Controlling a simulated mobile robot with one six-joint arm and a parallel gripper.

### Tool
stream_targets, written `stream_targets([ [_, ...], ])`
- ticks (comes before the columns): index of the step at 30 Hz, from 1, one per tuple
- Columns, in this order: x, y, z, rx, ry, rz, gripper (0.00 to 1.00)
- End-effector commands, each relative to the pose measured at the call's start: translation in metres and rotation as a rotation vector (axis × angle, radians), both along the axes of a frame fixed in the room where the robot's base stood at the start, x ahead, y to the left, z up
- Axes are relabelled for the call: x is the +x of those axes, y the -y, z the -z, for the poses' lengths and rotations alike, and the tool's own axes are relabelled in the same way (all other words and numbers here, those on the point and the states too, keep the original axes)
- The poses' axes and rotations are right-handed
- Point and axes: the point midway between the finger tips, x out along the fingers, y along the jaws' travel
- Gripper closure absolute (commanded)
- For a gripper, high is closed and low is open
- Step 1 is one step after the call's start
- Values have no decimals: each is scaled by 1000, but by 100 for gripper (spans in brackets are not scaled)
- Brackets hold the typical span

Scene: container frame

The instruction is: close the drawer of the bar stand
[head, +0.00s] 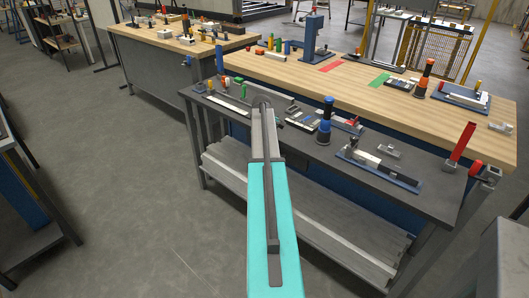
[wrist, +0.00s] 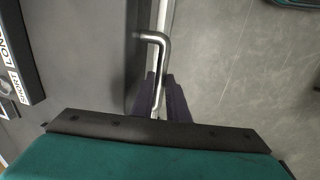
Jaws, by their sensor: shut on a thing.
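In the wrist view, the two dark fingers of my gripper (wrist: 161,97) are shut on a bent, shiny metal rod (wrist: 164,58). The rod's upper end turns left toward a flat dark grey surface (wrist: 85,55). I cannot tell whether the rod is a drawer handle or how far any drawer stands out. In the head view, my turquoise and grey arm reaches to the near edge of a dark workbench (head: 330,160). My fingers are hidden there. No bar stand or drawer can be clearly made out in either view.
A plate lettered SHORT and LONG (wrist: 17,60) lies at the left in the wrist view. Grey floor (wrist: 235,75) fills its right side. In the head view, tools stand on the dark bench, grey bars (head: 330,225) lie below, and a wooden bench (head: 350,98) stands behind.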

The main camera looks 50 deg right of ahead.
Motion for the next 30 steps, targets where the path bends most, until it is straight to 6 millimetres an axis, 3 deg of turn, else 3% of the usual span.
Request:
stream_targets([
  [15, -2, 8, -1, -5, -7, -2, 100],
  [16, -2, 8, -1, -6, -7, -2, 81],
  [18, -2, 8, -1, -5, -7, -2, 69],
  [30, -1, 8, -3, -6, -6, -2, 68],
])
